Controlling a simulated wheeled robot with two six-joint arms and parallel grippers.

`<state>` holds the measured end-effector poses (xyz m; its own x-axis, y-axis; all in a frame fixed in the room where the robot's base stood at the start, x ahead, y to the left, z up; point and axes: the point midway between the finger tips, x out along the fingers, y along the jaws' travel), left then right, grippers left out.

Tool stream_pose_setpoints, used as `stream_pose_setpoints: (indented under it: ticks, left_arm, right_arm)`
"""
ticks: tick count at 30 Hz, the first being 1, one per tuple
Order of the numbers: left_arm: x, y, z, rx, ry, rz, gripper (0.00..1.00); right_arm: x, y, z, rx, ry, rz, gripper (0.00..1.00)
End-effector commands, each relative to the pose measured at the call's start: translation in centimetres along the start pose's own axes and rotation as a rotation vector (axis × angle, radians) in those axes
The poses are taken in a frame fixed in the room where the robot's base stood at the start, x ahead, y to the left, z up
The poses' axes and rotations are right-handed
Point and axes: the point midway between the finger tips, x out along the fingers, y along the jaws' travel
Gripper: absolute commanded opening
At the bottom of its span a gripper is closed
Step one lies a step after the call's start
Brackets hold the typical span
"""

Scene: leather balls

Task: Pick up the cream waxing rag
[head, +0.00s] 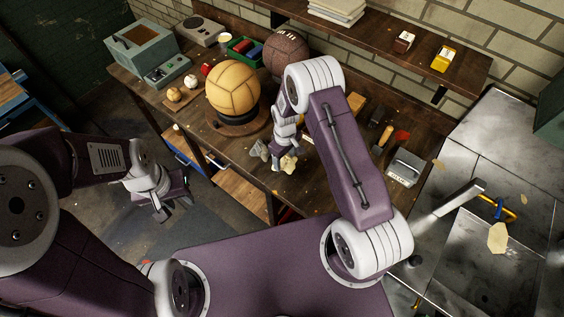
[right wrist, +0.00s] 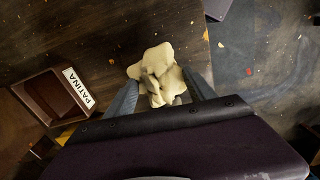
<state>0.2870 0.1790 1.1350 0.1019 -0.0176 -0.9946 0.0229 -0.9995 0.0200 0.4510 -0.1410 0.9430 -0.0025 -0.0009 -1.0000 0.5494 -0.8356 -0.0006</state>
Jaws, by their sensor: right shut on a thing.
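The cream waxing rag (right wrist: 158,72) is a crumpled pale cloth between the two fingers of my right gripper (right wrist: 160,92) in the right wrist view. In the head view the rag (head: 289,163) shows at the fingers of my right gripper (head: 275,158), by the front edge of the wooden workbench (head: 235,155). The right gripper is shut on the rag. I cannot tell whether the rag is clear of the bench top. My left gripper (head: 173,206) is open and empty, low in front of the bench.
A box labelled PATINA (right wrist: 48,100) lies near the rag. Tools lie to the right. A shelf (head: 400,50) runs above the bench.

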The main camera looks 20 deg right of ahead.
Motion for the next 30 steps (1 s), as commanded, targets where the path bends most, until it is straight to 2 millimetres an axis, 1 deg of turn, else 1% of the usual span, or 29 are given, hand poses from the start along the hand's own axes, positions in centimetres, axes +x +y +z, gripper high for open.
stream_pose_setpoints:
  ticks: [1,6,9,12,16,24,25,26,27,28,30]
  left_arm:
    - [0.5,0.0,0.0,0.000,0.000,0.000,0.36]
    - [1.6,0.0,0.1,0.000,0.000,0.000,0.36]
    - [2.0,0.0,0.2,0.000,0.000,0.000,0.36]
    - [2.2,0.0,0.2,0.000,0.000,0.000,0.36]
    - [2.3,0.0,0.2,0.000,0.001,0.000,0.36]
    - [2.3,0.0,0.2,0.000,0.000,0.000,0.36]
    - [2.3,0.0,0.2,0.000,0.000,0.000,0.36]
    - [2.3,0.0,0.2,0.000,0.000,0.000,0.36]
    - [2.3,0.0,0.2,0.000,0.000,0.000,0.36]
    - [2.3,0.0,0.2,0.000,0.000,0.000,0.36]
    - [2.3,0.0,0.2,0.000,0.000,0.000,0.36]
  right_arm:
    - [-0.5,-0.3,1.2,0.001,0.000,0.000,0.23]
    - [-3.0,-1.2,5.1,0.002,0.004,0.002,0.23]
    - [-4.3,-1.7,7.1,0.001,0.004,0.002,0.23]
    - [-5.2,-2.0,8.6,0.001,0.004,0.002,0.23]
    - [-5.8,-2.3,9.6,-0.001,0.002,0.001,0.23]
    - [-6.0,-2.4,9.7,-0.001,0.002,0.001,0.23]
    - [-6.0,-2.4,9.7,-0.001,0.002,0.001,0.58]
    - [-6.0,-2.4,9.7,-0.001,0.002,0.001,0.49]
    - [-6.0,-2.4,9.7,-0.001,0.002,0.001,0.38]
    - [-6.0,-2.4,9.7,-0.001,0.001,0.001,0.31]
    - [-6.0,-2.4,9.7,-0.001,0.002,0.002,0.31]
